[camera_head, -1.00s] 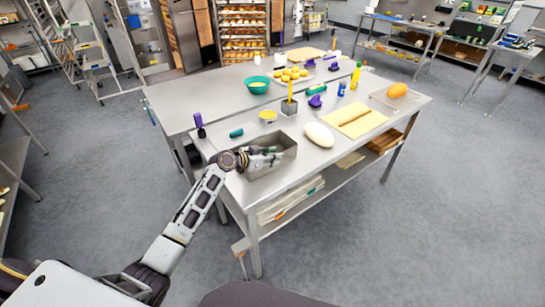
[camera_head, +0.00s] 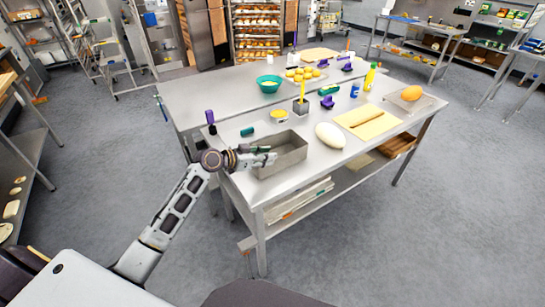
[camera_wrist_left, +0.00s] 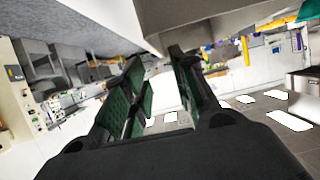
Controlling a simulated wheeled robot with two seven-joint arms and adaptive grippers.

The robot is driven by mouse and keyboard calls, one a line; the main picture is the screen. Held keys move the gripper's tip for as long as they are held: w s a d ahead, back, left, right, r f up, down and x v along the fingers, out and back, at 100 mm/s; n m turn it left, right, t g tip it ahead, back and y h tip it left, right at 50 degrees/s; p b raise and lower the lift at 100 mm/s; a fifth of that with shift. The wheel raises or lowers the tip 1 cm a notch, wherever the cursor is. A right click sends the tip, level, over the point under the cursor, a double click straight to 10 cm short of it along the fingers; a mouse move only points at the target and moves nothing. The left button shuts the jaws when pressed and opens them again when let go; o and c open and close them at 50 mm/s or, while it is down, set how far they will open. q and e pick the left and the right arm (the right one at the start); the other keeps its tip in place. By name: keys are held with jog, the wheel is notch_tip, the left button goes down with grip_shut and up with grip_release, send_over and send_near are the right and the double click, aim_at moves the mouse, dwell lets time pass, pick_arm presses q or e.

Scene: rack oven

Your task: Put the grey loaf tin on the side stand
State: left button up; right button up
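The grey loaf tin (camera_head: 293,160) is an open rectangular box. It sits upright on the near left part of the steel table (camera_head: 232,180). My left gripper (camera_head: 268,157) is at the tin's left end, fingers pointing right, overlapping the tin's rim in the head view. In the left wrist view its two green-padded fingers (camera_wrist_left: 160,95) are apart with nothing clearly between them. A grey surface (camera_wrist_left: 205,18), probably the tin, fills the top there. I cannot tell whether the fingers touch it. My right gripper is out of view. I cannot tell which piece of furniture is the side stand.
A white oval dough piece (camera_head: 330,136) lies right of the tin. A yellow board (camera_head: 368,122), a green bowl (camera_head: 269,84) and a purple-handled tool (camera_head: 211,122) are also on the table. A shelved unit (camera_head: 38,150) stands at the left edge. Open floor lies between.

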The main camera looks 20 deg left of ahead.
pick_arm(q)
jog(key=shift+v, duration=1.75)
